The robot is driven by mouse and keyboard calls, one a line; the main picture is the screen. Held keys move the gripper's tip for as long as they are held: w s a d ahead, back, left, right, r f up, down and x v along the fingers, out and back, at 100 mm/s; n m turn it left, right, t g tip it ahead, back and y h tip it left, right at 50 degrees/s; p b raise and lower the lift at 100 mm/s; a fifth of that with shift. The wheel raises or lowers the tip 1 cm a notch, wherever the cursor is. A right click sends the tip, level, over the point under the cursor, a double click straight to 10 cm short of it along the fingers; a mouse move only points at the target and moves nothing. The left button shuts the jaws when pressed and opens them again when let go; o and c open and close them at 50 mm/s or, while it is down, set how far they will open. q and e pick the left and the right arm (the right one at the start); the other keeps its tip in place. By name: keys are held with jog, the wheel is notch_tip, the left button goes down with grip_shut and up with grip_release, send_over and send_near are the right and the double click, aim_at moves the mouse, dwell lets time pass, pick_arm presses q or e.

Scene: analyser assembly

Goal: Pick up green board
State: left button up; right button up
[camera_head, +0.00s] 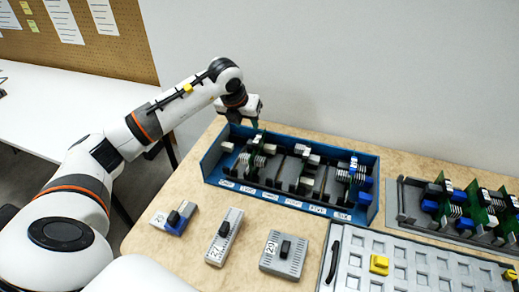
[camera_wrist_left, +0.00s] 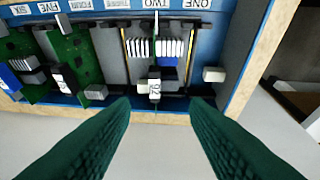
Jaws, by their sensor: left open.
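The blue rack (camera_head: 285,199) stands on the table, with boards upright in labelled slots. My left gripper (camera_head: 254,124) is over the back left part of the rack. In the left wrist view its two green fingers (camera_wrist_left: 160,106) are spread and empty. Between and beyond their tips is a board seen edge-on with white fins and a tag (camera_wrist_left: 155,89), near the label TWO. The fingers appear apart from it. Two green boards (camera_wrist_left: 78,50) stand farther left in that view. In the head view a green board (camera_head: 253,149) shows below the gripper. My right gripper is not in view.
A grey rack (camera_head: 408,205) with more green boards stands at the right. Several small grey modules (camera_head: 224,238) lie in front of the blue rack. A grey tray (camera_head: 395,262) with a yellow piece (camera_head: 379,264) is front right. A wall stands behind the table.

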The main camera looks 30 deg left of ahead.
aim_at(257, 140)
pick_arm(q)
jog(key=p+x, duration=0.1)
jog(key=x, duration=0.4)
jog(key=p+x, duration=0.1)
jog(key=x, duration=0.2)
jog(key=shift+w+d+f+p, duration=0.1)
jog(key=shift+w+d+p, duration=0.2)
jog(key=shift+d+p, duration=0.05)
jog(key=shift+w+f, duration=0.15)
jog(key=shift+f, duration=0.2)
jog(key=shift+c, duration=0.2)
grip_shut()
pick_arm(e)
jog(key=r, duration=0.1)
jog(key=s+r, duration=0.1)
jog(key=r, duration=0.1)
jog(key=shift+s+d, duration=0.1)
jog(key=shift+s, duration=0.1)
